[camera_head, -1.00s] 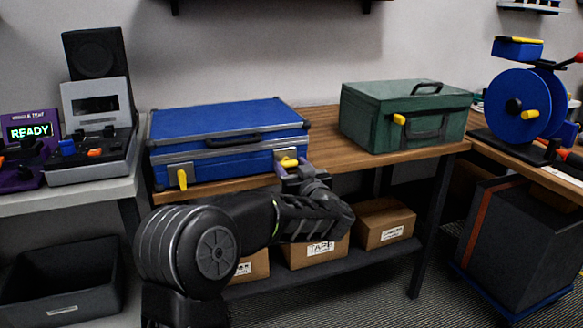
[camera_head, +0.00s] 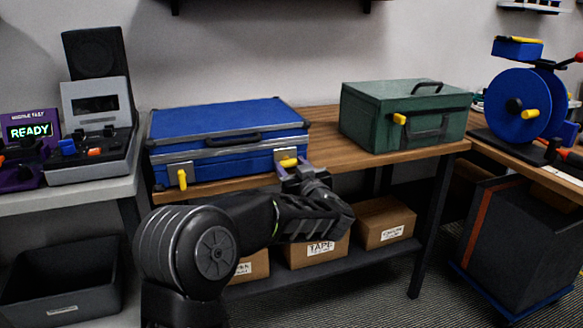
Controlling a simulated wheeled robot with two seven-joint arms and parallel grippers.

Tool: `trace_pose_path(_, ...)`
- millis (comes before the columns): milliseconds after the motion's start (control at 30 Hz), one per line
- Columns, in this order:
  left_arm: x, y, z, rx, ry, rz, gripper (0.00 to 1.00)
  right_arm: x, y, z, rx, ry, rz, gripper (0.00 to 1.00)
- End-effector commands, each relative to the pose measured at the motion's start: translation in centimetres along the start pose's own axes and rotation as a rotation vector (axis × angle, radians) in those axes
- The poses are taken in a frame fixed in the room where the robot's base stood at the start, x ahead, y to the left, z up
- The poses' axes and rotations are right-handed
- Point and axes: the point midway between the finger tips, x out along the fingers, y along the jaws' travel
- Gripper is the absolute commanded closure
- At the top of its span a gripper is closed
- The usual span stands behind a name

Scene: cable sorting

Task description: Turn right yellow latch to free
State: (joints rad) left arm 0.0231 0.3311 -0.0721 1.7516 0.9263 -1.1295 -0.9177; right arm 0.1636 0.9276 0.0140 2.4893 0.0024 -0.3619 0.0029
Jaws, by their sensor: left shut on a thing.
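A blue case (camera_head: 222,121) with silver edging lies closed on the wooden bench. Its right yellow latch (camera_head: 288,162) lies roughly level on a silver plate at the case's front right. Its left yellow latch (camera_head: 182,179) hangs upright on its own plate at the front left. My left gripper (camera_head: 293,166) is at the right latch and shut on it; the fingertips are small and partly hidden, so the exact contact is hard to see. My right gripper is not in view.
A green case (camera_head: 405,112) with a yellow latch stands to the right on the wooden bench (camera_head: 326,139). A blue reel (camera_head: 523,105) stands further right. A grey device (camera_head: 95,105) is at the left. Cardboard boxes (camera_head: 384,222) sit on the shelf below.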

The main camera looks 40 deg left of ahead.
Motion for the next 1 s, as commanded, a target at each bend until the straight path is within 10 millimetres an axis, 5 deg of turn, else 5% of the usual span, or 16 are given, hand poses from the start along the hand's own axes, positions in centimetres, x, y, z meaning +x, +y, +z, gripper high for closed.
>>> trace_pose_path(1000,0.0,-0.3,0.5,-0.876,0.0,0.0,0.93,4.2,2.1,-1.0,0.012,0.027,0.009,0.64)
